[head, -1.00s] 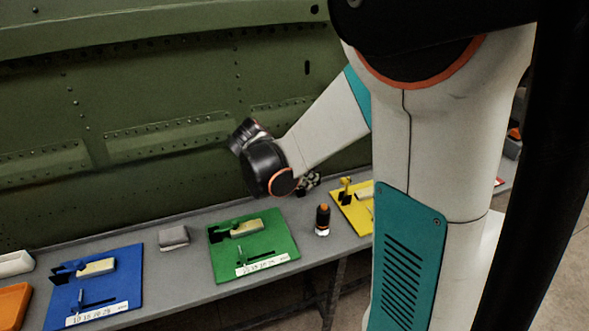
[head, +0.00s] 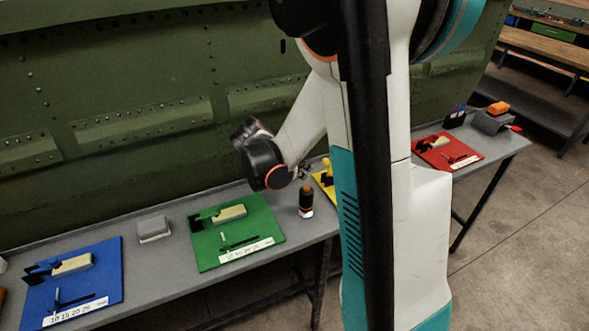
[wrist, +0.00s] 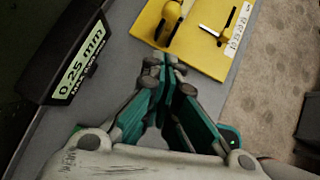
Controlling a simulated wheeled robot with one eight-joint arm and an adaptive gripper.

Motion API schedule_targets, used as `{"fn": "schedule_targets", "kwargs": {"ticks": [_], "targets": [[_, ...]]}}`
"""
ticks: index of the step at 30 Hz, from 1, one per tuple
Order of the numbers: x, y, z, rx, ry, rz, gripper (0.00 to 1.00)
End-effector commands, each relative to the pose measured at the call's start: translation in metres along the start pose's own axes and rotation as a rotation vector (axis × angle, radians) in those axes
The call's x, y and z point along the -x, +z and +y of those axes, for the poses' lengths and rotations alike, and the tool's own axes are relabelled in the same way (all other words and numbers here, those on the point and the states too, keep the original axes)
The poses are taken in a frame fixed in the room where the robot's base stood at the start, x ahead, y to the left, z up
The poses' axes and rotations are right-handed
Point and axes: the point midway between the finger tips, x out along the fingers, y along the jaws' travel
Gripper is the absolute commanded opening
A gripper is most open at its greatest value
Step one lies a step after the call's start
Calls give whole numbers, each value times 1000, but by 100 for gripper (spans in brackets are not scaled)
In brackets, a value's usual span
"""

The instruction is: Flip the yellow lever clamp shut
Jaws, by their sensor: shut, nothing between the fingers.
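The yellow board (head: 321,181) lies on the bench, largely hidden behind my arm in the head view. Its yellow lever clamp (head: 327,166) shows only in part there. In the wrist view the yellow board (wrist: 205,38) is at the top, with the lever clamp's rounded yellow part (wrist: 172,12) near its upper left, cut off by the frame edge. I cannot tell the lever's exact angle. My gripper (wrist: 163,68) is shut and empty, its fingertips just below the board's near corner in the picture, apart from the clamp.
Green (head: 266,228), blue (head: 112,285) and red (head: 470,157) boards lie along the grey bench. A dark bottle with an orange top (head: 306,200) stands between green and yellow. A black gauge reading 0.25 mm (wrist: 75,75) is left of my gripper. The green fuselage panel (head: 120,90) rises behind.

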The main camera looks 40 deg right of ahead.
Motion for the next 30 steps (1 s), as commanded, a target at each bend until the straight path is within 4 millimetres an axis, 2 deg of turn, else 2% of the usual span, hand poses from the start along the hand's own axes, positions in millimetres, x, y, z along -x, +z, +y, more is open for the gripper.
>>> {"fn": "schedule_targets", "kwargs": {"ticks": [1, 3, 9, 30], "targets": [[-13, -2, 0, -2, -1, 0, 0], [-22, 3, -1, -2, -1, 0, 0], [-38, 22, 0, -2, -1, 1, 0], [-42, 32, -1, -6, 5, 23, 0]]}}
